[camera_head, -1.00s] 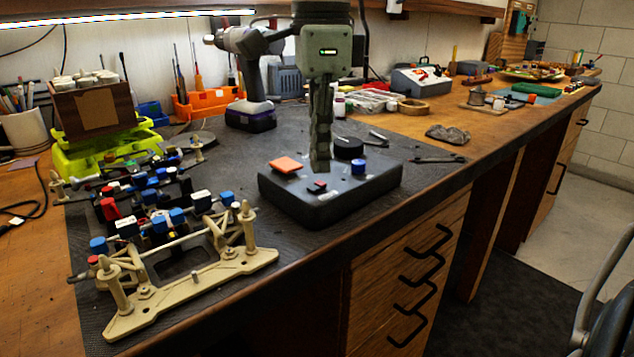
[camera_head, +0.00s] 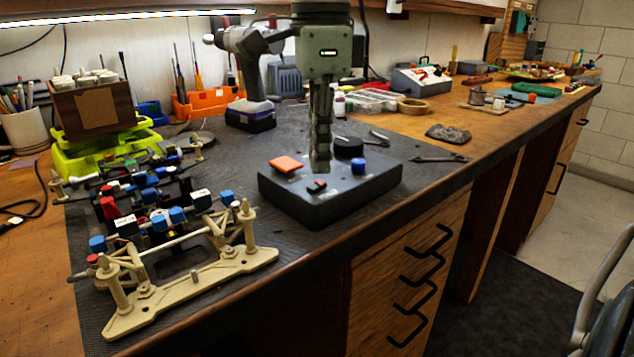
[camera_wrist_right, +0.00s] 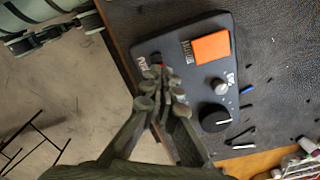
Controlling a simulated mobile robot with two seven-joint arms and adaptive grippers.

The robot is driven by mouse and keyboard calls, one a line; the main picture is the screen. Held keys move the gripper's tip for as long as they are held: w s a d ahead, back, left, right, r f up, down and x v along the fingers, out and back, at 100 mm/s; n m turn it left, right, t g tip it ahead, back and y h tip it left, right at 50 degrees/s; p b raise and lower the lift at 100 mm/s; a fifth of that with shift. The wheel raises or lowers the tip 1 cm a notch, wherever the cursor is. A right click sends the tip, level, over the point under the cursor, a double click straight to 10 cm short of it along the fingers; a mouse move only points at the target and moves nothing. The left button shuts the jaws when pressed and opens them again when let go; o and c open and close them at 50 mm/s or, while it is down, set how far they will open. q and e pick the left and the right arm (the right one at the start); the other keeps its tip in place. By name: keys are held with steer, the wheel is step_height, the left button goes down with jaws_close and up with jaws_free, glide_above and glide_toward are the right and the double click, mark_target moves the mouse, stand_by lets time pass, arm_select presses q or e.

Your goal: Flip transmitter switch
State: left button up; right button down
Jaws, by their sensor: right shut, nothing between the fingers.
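The transmitter is a dark grey box (camera_head: 330,207) lying flat on the black mat. My right gripper (camera_head: 321,169) points down just above and behind the switch, shut and empty. In the right wrist view its fingertips (camera_wrist_right: 162,82) overlap the switch area and mostly hide the switch, so contact cannot be told. My left gripper is not in view.
A beige car chassis (camera_head: 190,284) with blue and red parts lies left of the box. A drill (camera_head: 250,110) stands behind. Pliers (camera_head: 440,159) and a dark cloth (camera_head: 449,132) lie to the right. The bench's front edge runs close to the box.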

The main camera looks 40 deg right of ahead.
mark_target(320, 181)
steer(key=shift+f+b, duration=0.7)
steer(key=shift+f, duration=0.3)
stand_by(0.4)
step_height(320, 181, up, 5)
steer(key=p, duration=0.4)
steer(key=shift+r+p, duration=0.3)
steer(key=shift+r, duration=0.7)
